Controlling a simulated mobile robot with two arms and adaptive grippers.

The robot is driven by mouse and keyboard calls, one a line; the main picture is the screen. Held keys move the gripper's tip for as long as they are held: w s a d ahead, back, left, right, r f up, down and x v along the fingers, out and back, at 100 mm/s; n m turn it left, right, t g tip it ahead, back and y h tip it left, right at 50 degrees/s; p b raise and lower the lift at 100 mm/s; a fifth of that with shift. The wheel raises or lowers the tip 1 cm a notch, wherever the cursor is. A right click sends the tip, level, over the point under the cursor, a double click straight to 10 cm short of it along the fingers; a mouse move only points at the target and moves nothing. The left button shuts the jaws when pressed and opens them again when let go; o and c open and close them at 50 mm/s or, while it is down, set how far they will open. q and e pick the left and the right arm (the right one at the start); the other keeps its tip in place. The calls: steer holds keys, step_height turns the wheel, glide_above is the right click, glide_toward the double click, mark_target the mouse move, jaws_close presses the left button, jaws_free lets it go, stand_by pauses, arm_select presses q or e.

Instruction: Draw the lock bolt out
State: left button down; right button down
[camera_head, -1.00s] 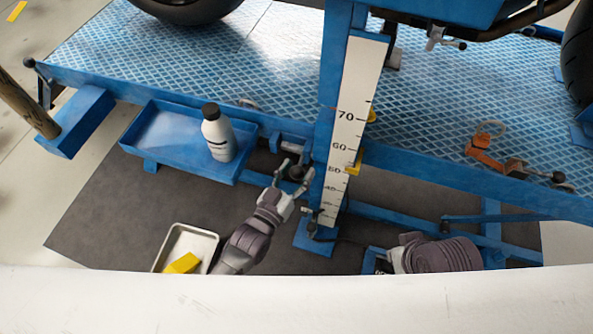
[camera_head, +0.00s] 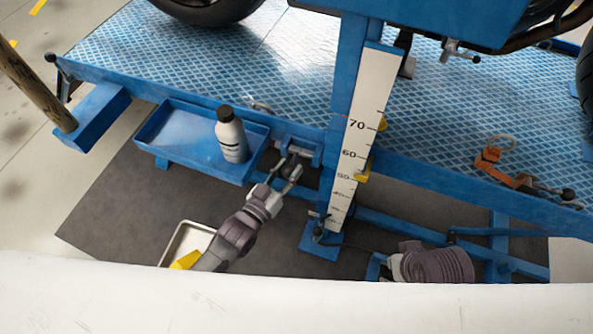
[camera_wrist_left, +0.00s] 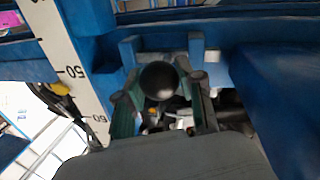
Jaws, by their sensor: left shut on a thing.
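The lock bolt's round black knob (camera_wrist_left: 158,80) shows in the left wrist view, in front of a blue bracket (camera_wrist_left: 130,48) under the lift's deck edge. My left gripper (camera_head: 289,173) is shut on the knob, with one finger on each side of it; the fingers also show in the left wrist view (camera_wrist_left: 160,100). In the head view the fingers partly cover the knob, just left of the blue column. The bolt's shaft is hidden behind the knob. My right arm shows at lower right, but its gripper is not visible.
The blue column with a white height scale (camera_head: 362,130) stands close right of the left gripper. A blue tray (camera_head: 180,140) with a grey bottle (camera_head: 231,138) is close on the left. A pale bin (camera_head: 190,236) with a yellow thing stands on the dark mat (camera_head: 120,210).

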arm_select(q)
steer(key=shift+w+a, duration=0.15)
steer(key=shift+a, duration=0.1)
steer(key=c, duration=0.7)
jaws_free()
steer(key=shift+a, duration=0.1)
steer(key=shift+s+a, duration=0.1)
steer(key=shift+s, duration=0.4)
steer(key=v, duration=1.1)
steer(key=shift+r, duration=0.1)
